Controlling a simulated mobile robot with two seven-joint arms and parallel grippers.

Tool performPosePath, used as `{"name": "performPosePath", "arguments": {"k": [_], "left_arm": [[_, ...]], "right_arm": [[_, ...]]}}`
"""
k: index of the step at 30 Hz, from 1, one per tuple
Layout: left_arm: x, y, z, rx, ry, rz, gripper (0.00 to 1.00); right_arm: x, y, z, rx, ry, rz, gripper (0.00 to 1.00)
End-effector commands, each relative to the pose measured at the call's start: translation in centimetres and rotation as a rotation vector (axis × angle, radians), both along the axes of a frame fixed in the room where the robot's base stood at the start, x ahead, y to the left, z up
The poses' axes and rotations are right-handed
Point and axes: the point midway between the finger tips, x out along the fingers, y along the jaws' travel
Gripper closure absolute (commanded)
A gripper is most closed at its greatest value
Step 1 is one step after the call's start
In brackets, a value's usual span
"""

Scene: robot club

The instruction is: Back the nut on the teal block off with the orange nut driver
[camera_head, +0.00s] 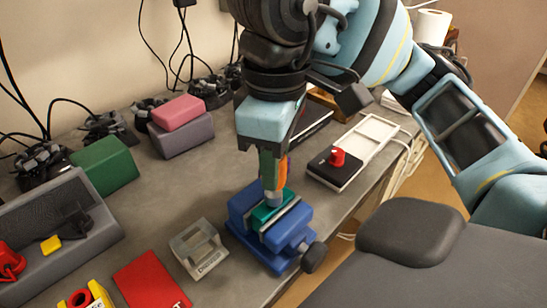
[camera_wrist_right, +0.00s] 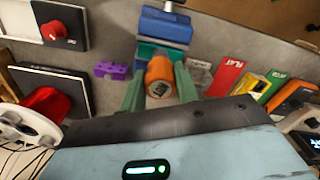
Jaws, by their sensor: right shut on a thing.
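My right gripper (camera_head: 271,178) points straight down with its green fingers shut on the orange nut driver (camera_head: 282,173). The driver stands upright over the teal block (camera_head: 262,214), its grey lower end at the top of the block. The block is clamped in a blue vise (camera_head: 243,208) near the bench's front edge. In the right wrist view the driver's orange end (camera_wrist_right: 159,72) sits between the fingers, with the teal block (camera_wrist_right: 146,51) and blue vise (camera_wrist_right: 166,27) beyond. The nut is hidden; I cannot tell how the driver sits on it. My left gripper is not in view.
A clear-topped box (camera_head: 198,248) and a red panel (camera_head: 150,283) lie left of the vise. A box with a red knob (camera_head: 336,160) stands to its right. Pink and green blocks (camera_head: 104,165) stand behind left. Bare grey bench lies between.

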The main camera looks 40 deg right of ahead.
Motion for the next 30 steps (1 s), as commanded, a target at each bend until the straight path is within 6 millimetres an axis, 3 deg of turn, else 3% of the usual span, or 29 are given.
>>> {"name": "performPosePath", "arguments": {"k": [10,20,21,25,30], "left_arm": [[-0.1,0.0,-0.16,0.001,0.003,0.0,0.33],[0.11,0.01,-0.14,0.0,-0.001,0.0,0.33],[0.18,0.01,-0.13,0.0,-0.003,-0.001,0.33],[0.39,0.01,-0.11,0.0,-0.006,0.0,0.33],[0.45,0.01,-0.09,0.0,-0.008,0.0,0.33]], "right_arm": [[-0.05,0.05,-0.08,0.001,0.003,0.322,0.92],[-0.08,0.08,-0.14,0.002,0.004,0.365,0.92],[-0.08,0.08,-0.15,0.002,0.004,0.365,0.64],[-0.06,0.07,-0.11,0.001,0.004,0.363,0.47],[-0.03,0.04,-0.06,0.0,0.002,0.362,0.45]]}}
